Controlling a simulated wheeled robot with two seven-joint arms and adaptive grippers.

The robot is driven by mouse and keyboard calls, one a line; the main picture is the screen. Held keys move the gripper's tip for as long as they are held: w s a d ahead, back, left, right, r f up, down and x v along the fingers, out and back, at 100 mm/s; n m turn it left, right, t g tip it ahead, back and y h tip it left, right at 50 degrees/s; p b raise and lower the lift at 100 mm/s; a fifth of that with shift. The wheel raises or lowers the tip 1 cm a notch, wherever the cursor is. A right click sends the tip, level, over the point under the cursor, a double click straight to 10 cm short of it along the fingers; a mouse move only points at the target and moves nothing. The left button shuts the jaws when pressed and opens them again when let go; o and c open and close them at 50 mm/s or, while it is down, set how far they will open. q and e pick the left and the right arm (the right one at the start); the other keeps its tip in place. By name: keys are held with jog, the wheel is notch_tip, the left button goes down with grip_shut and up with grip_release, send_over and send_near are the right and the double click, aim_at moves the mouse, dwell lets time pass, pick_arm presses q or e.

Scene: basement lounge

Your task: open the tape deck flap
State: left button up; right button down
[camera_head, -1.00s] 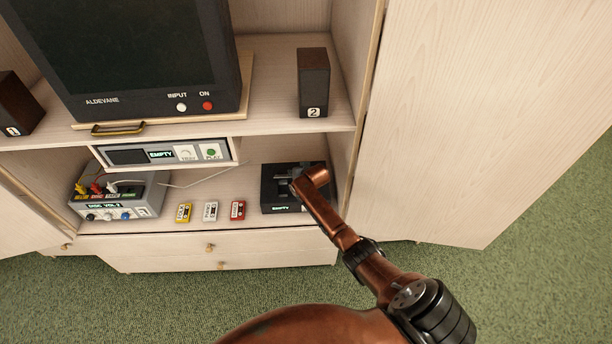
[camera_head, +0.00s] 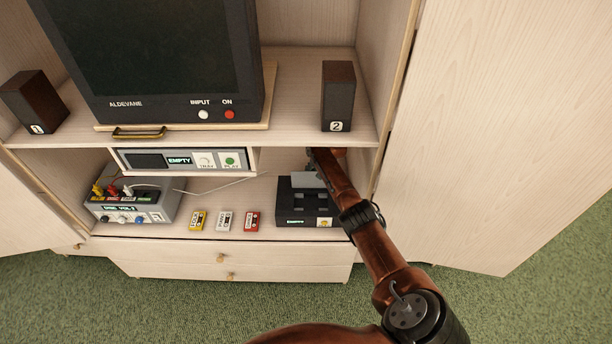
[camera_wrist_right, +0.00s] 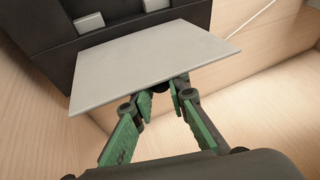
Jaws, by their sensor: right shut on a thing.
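In the right wrist view the flap (camera_wrist_right: 160,62) is a flat pale plate tilted away from the black body (camera_wrist_right: 50,25). My right gripper (camera_wrist_right: 165,95) is shut on the flap's edge; in the head view my arm mostly hides it. My left gripper is not in view.
Yellow, white and red cassettes (camera_head: 224,221) lie left of the deck. A grey switch box (camera_head: 160,208) with cables stands further left.

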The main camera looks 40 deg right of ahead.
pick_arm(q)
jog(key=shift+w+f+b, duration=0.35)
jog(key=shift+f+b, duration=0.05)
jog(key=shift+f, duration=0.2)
pick_arm(e)
jog(key=shift+w+d+r, duration=0.1)
jog(key=shift+w+d, duration=0.4)
jog(key=shift+w, duration=0.15)
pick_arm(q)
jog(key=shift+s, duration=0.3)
pick_arm(e)
jog(key=c, duration=1.9)
grip_release()
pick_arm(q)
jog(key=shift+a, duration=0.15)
pick_arm(e)
jog(key=shift+s, duration=0.1)
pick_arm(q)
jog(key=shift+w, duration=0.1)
pick_arm(e)
jog(key=shift+v, duration=3.65)
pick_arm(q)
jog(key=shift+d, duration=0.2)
